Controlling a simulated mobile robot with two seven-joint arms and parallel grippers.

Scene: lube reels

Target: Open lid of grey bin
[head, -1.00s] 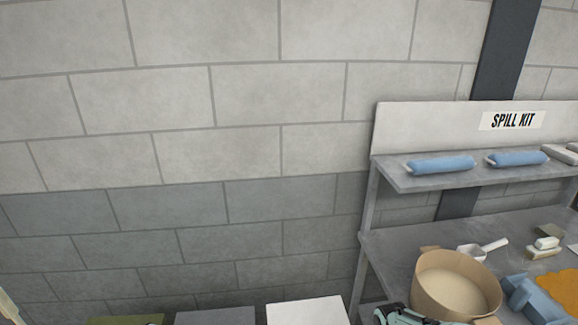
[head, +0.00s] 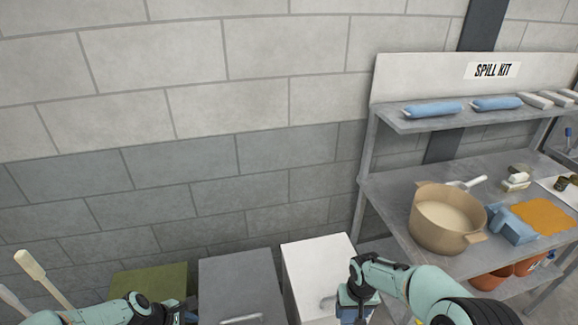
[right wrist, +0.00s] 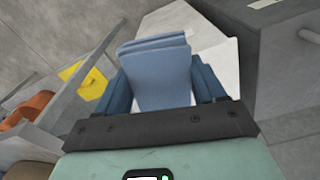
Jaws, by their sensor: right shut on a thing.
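The grey bin (head: 240,285) stands in the middle of a row of bins at the bottom of the head view. Its flat lid is shut, and a pale bar handle (head: 241,319) shows at its front edge. My right gripper (head: 357,311) is in front of the white bin, right of the grey one. In the right wrist view it is shut on a folded blue cloth (right wrist: 160,75). My left gripper (head: 182,314) is low in front of the green bin, left of the grey one. Its fingertips are too hidden to tell their state.
A green bin (head: 150,281) and a white bin (head: 312,262) flank the grey one. Right of them is a metal bench (head: 392,205) with a tan tub (head: 447,220) and blue and orange cloths. Long handles (head: 42,277) stand at the left. A block wall is behind.

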